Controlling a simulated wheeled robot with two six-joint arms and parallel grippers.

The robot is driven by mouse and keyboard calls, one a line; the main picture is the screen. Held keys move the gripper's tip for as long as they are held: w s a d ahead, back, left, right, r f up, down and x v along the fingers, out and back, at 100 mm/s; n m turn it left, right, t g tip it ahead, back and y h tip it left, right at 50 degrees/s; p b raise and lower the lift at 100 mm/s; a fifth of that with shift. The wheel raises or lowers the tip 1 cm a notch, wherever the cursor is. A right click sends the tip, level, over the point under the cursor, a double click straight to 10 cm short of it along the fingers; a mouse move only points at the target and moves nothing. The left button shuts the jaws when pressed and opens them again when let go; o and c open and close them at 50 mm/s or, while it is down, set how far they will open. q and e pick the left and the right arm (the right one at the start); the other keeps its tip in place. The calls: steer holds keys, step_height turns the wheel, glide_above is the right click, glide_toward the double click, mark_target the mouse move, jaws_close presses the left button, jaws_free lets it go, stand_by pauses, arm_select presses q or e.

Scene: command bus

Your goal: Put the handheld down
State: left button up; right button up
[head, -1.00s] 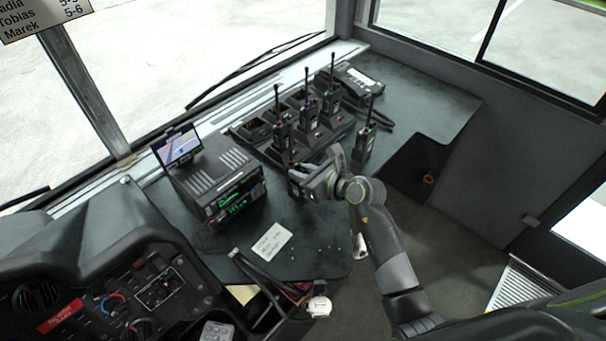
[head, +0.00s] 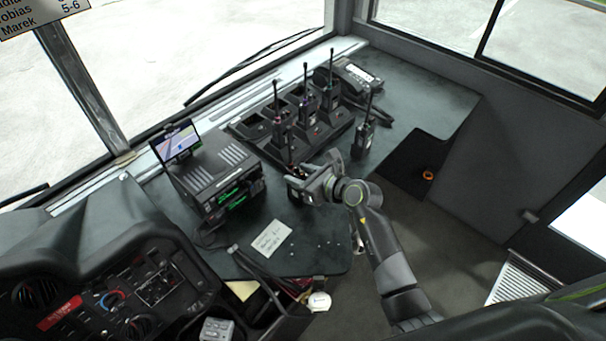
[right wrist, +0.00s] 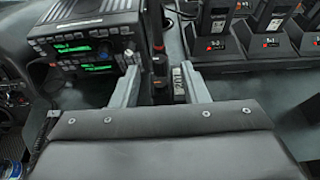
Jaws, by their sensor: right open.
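My right gripper (head: 294,178) is open above the dark console top, low beside the multi-slot charger (head: 338,131). In the right wrist view the handheld (right wrist: 160,72) shows between the two open fingers (right wrist: 157,88), with a small pale label low down. Its base is partly hidden, so I cannot tell exactly what it rests on. Other handhelds stand in the charger, one of them here (head: 308,106). Another handheld (head: 365,136) stands to the right of the charger. My left gripper is not in view.
A radio unit with green displays (head: 222,187) and a small screen (head: 177,143) stands left of the gripper. A white note (head: 271,238) lies on the console in front. A corded handset unit (head: 356,77) is at the back. Bare console top (head: 435,98) lies at the right.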

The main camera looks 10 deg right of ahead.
steer(key=shift+r, duration=0.25)
steer(key=shift+s+d, duration=0.15)
steer(key=shift+s, duration=0.05)
steer(key=b+v, duration=0.1)
steer(key=v, duration=1)
steer(key=shift+s, duration=0.2)
steer(key=shift+d+r, duration=0.1)
